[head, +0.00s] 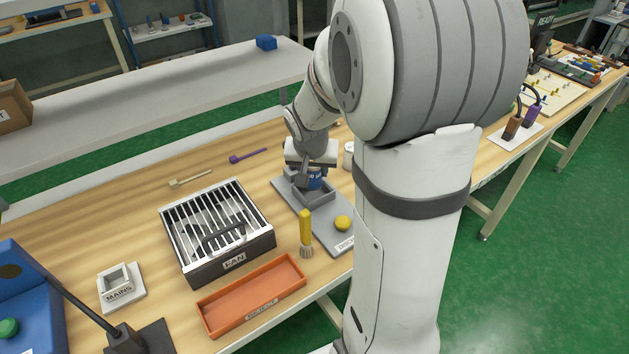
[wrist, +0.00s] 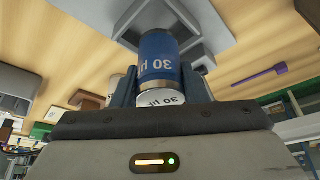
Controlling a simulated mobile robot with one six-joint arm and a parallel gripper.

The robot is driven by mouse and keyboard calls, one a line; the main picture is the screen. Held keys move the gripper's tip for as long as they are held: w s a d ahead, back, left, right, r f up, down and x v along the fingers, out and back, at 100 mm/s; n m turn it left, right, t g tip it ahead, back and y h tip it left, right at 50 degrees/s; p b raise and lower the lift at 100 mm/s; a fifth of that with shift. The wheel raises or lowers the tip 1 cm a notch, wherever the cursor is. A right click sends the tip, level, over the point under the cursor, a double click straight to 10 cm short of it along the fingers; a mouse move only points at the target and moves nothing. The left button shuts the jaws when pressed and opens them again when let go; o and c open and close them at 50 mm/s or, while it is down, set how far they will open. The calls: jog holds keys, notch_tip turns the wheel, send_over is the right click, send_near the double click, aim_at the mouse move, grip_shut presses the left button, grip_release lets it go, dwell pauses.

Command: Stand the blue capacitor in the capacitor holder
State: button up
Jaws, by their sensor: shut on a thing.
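The blue capacitor (wrist: 158,58), a can with a white end and "30" printed on it, is between my gripper's (wrist: 162,88) fingers in the wrist view. The gripper is shut on it. In the head view my gripper (head: 314,170) points down and the capacitor (head: 317,183) shows below it, at a square walled seat (head: 318,196) on a grey plate. The plate's label begins "DISC". The capacitor's lower end is hidden, so I cannot tell whether it touches the seat. I cannot make out which thing is the capacitor holder.
A yellow knob (head: 342,223) is on the same plate, with a yellow-handled brush (head: 306,232) beside it. A slatted fan unit (head: 216,228), an orange tray (head: 252,297) and a "MAINS" box (head: 121,287) stand to the left. A purple tool (head: 248,156) lies behind.

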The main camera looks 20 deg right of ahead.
aim_at(313, 179)
jog(key=shift+f, duration=1.75)
jog(key=shift+b, duration=0.3)
jog(key=shift+f, duration=0.15)
jog(key=o, duration=0.8)
jog(key=shift+c, duration=0.2)
